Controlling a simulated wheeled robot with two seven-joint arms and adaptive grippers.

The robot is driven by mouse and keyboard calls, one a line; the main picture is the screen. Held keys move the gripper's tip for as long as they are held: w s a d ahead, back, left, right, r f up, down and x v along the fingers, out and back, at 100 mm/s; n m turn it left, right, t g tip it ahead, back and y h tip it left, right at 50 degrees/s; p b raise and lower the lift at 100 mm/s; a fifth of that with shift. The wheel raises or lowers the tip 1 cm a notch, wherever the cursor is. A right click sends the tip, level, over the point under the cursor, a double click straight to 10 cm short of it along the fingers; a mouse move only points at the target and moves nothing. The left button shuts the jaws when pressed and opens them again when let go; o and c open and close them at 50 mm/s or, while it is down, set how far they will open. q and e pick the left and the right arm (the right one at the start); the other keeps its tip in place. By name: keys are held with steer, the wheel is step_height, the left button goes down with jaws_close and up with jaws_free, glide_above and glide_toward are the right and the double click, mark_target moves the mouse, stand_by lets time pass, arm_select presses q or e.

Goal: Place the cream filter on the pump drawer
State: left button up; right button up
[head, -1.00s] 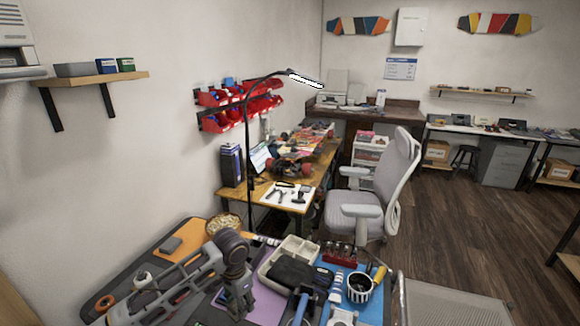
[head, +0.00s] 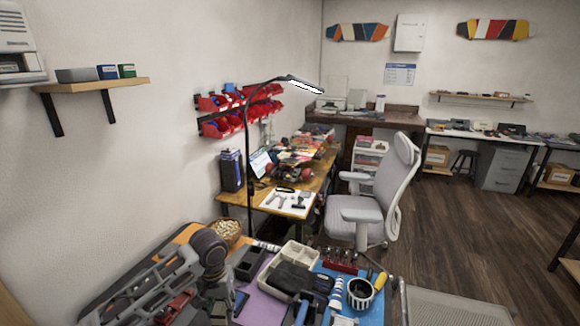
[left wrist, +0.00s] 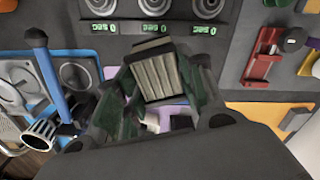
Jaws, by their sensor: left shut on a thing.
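In the left wrist view, a cream filter (left wrist: 155,78), a ribbed block with a dark frame, sits between the fingers of my left gripper (left wrist: 155,88), which is shut on it. Behind it is a dark grey panel (left wrist: 225,45) with round dials and green "0 SEC" displays; I cannot tell for sure that this is the pump drawer. In the head view my left gripper (head: 216,305) points down over the left part of the bench near the bottom edge, and the filter cannot be made out there. My right gripper is not in view.
A red clamp-like fixture (left wrist: 262,60) stands right of the panel, and a blue lever (left wrist: 50,80) is at left. In the head view a cream divided tray (head: 297,254), a striped cup (head: 360,291) and a bowl (head: 228,232) crowd the bench. A lamp pole stands behind.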

mark_target(212, 317)
arm_select(q)
steer(key=shift+s+a+f, duration=0.25)
steer(key=shift+a+f, duration=0.1)
steer(key=shift+a, duration=0.25)
steer(key=shift+s+a+f, duration=0.25)
steer(key=shift+a+f, duration=0.05)
steer(key=shift+a, duration=0.25)
steer(key=shift+s+a+f, duration=0.15)
steer(key=shift+s+f, duration=0.2)
steer(key=shift+f, duration=0.15)
